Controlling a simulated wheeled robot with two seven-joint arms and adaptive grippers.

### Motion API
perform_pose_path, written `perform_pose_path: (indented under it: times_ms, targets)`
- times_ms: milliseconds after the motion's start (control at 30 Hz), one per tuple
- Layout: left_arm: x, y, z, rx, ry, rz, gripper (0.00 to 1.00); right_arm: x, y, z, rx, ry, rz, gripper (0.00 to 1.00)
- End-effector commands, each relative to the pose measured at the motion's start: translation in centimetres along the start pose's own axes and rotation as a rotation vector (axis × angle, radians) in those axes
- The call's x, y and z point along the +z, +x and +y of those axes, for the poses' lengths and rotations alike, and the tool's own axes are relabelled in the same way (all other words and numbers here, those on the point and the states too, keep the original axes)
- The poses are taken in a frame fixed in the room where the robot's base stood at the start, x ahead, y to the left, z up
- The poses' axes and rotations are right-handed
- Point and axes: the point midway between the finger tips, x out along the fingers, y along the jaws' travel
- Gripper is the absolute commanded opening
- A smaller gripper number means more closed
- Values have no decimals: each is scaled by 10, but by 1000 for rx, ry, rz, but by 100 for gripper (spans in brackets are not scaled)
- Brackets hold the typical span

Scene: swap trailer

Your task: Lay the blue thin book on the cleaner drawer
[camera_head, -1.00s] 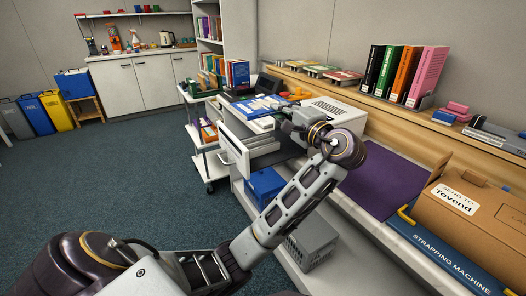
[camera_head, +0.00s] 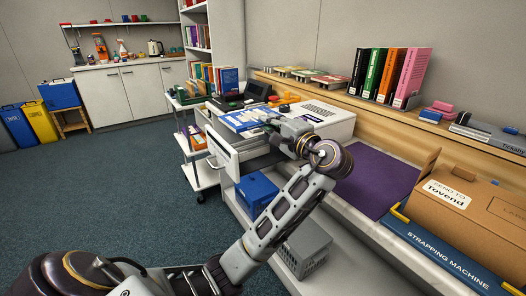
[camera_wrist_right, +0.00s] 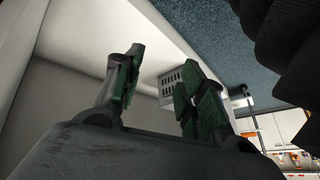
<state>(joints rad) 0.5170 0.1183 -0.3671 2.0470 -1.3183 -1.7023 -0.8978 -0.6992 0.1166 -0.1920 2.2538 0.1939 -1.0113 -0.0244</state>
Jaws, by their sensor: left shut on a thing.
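My left gripper (camera_head: 268,116) is at the far end of my left arm, over the open drawer unit, and is small and partly hidden by its own wrist. It is shut on a flat, thin blue-and-white thing (camera_head: 240,122), which looks like the blue thin book. A white drawer (camera_head: 222,152) stands pulled out below it, its front facing left. I cannot tell if the book touches the drawer, and the drawer's inside is mostly hidden. In the right wrist view, my right gripper (camera_wrist_right: 158,92) is open, with green-padded fingers apart and nothing between them.
A white printer-like box (camera_head: 326,119) stands right of the drawer. A blue bin (camera_head: 257,193) and grey crate (camera_head: 304,250) sit below. A white trolley (camera_head: 203,172) stands left of the drawer. A purple mat (camera_head: 375,182) and cardboard box (camera_head: 475,215) lie right.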

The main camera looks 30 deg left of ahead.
Motion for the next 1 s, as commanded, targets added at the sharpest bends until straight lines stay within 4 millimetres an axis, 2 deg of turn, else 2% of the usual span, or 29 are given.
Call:
perform_pose_path:
  times_ms: [300, 800, 1000]
  targets:
    - [0, 0, 36, -1, 3, 0, 0, 16, 28, 2, -21, 30, 54, 40]
    - [0, -1, 42, 0, 1, 0, 0, 17, 32, 2, -25, 37, 68, 40]
    - [0, -1, 58, 0, 5, 0, 0, 19, 38, 3, -31, 37, 75, 40]
